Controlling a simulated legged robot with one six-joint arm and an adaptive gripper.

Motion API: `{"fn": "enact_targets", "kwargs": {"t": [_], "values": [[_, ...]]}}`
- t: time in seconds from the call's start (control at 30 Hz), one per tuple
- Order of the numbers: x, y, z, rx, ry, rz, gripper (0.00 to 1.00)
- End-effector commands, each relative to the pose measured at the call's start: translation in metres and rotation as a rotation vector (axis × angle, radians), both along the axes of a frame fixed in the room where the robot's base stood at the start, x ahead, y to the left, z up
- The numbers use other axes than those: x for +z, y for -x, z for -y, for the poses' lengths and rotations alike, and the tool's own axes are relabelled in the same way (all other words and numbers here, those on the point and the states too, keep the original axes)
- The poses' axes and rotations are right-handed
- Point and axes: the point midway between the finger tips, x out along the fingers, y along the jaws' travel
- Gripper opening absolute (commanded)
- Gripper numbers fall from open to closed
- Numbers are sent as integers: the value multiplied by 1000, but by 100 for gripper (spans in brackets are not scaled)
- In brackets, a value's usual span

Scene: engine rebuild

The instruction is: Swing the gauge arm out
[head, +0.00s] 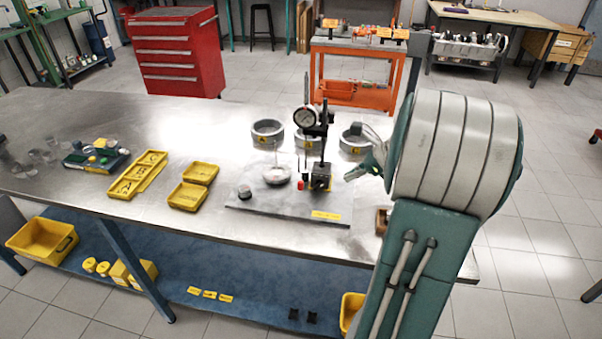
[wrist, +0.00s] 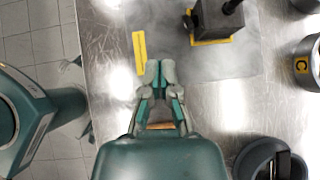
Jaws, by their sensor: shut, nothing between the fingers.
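The stand's block-like base (head: 320,178) rests on a grey plate (head: 290,213); the base also shows at the top of the wrist view (wrist: 215,25). A round metal piece (head: 276,175) sits on the plate left of the stand, below the gauge. My gripper (head: 348,177) is to the right of the stand, apart from it. In the wrist view my gripper (wrist: 161,68) is shut and empty, with its fingertips together. The gauge dial is out of the wrist view.
Metal rings (head: 268,131) with yellow labels stand behind the gauge; one marked C (wrist: 304,66) shows in the wrist view. Yellow trays (head: 187,196) lie to the left. A small wooden block (head: 381,222) is near the bench's front edge. The front right bench top is mostly clear.

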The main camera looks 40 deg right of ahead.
Motion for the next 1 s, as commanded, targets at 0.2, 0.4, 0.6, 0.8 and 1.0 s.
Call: {"fn": "enact_targets", "kwargs": {"t": [0.2, 0.4, 0.6, 0.8, 1.0], "values": [[-8, 1, 12, -71, -53, 0, 0], [-31, -19, 0, -66, -52, -1, 0], [-59, -41, -13, -65, -54, -2, 0], [-76, -66, -28, -63, -48, 1, 0], [-76, -86, -41, -65, -47, 1, 0]]}}
